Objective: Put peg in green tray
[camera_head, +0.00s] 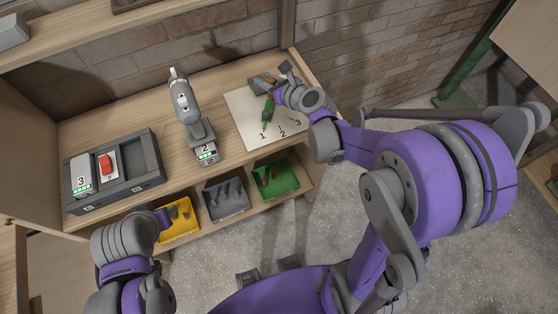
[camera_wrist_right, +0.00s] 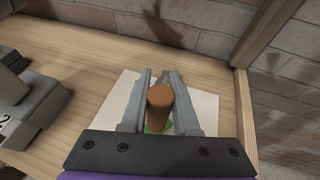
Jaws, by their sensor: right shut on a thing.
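The brown wooden peg (camera_wrist_right: 160,98) stands between the fingers of my right gripper (camera_wrist_right: 158,90), which is shut on it. In the head view, my right gripper (camera_head: 272,80) is over the white numbered sheet (camera_head: 240,105) on the bench, and its fingers largely hide the peg. A green shape (camera_head: 267,112) shows on the sheet just below the gripper. The green tray (camera_head: 290,187) sits on the lower shelf, at the right of three trays, with brown pieces inside. My left gripper (camera_head: 163,216) is near the yellow tray; its jaws are unclear.
A grey tray (camera_head: 226,212) and a yellow tray (camera_head: 181,236) stand left of the green one. A drill (camera_head: 187,112) stands upright on the bench. A dark battery charger (camera_head: 140,160) is at the left. A brick wall closes the back.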

